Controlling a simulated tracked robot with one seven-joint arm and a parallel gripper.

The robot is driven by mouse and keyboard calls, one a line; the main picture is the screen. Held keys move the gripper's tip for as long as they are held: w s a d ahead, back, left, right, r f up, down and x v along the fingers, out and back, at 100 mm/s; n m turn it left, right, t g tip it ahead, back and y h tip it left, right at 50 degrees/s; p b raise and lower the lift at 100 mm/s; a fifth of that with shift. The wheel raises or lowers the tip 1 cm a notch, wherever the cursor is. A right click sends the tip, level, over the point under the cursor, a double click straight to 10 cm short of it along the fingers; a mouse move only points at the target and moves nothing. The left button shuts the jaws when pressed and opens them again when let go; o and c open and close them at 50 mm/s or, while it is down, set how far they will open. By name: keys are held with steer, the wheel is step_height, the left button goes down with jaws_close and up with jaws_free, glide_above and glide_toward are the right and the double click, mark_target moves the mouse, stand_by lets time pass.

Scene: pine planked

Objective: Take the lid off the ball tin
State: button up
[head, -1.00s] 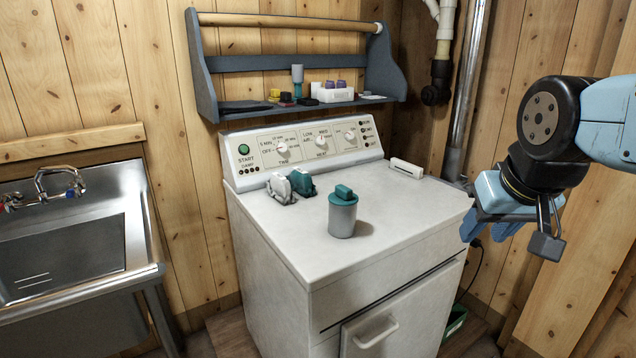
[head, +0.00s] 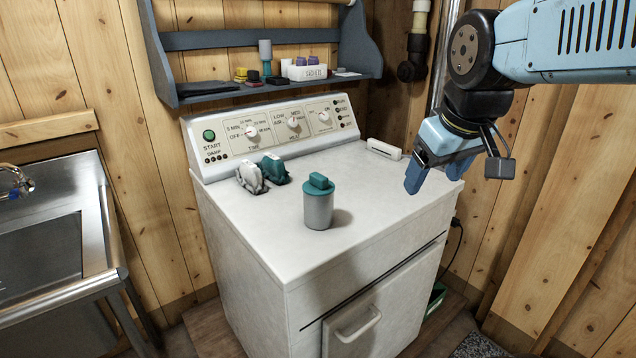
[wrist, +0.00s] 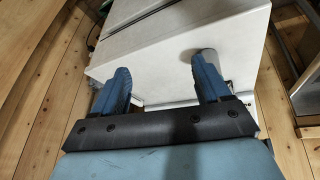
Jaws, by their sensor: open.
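The ball tin (head: 318,211) is a grey cylinder standing upright on the white dryer top, near its middle. Its teal lid (head: 319,184), with a raised block handle, sits on it. My gripper (head: 430,186) is above the right side of the dryer, to the right of the tin and apart from it. Its two blue fingers are open and empty. In the wrist view the fingers (wrist: 160,82) are spread wide, with a grey cylinder beyond the right finger that looks like the tin (wrist: 205,62), partly hidden.
The dryer (head: 270,240) has a control panel behind. A white and a teal item (head: 262,174) stand left of the tin. A white bar (head: 384,149) lies at the back right. A blue shelf (head: 215,94) hangs above; a sink (head: 45,230) is at left. The front dryer top is clear.

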steer(key=o, duration=0.4)
steer(key=w+a+r+n, duration=0.1)
steer(key=w+a+n, duration=0.1)
steer(key=w+n, duration=0.1)
steer(key=w+a+r+n+g, duration=0.1)
steer(key=w+a+n, duration=0.1)
steer(key=w+n, duration=0.2)
steer(key=w+a+r+n+g, duration=0.1)
steer(key=w+a+n, duration=0.1)
steer(key=w+n, duration=0.1)
steer(key=shift+w+a+r, duration=0.25)
steer(key=shift+w+a, duration=0.05)
steer(key=shift+w, duration=0.35)
steer(key=n+g, duration=0.3)
steer(key=n, duration=0.9)
glide_above(319, 175)
steer(key=f, duration=0.9)
steer(key=shift+w+d+f, duration=0.1)
steer(key=shift+w+d, duration=0.1)
steer(key=shift+w, duration=0.15)
steer(key=shift+s+a+f, duration=0.15)
steer(key=shift+f, duration=1.3)
steer(key=shift+s+a+f, duration=0.1)
steer(key=shift+s+f, duration=0.05)
steer(key=shift+f, duration=1.3)
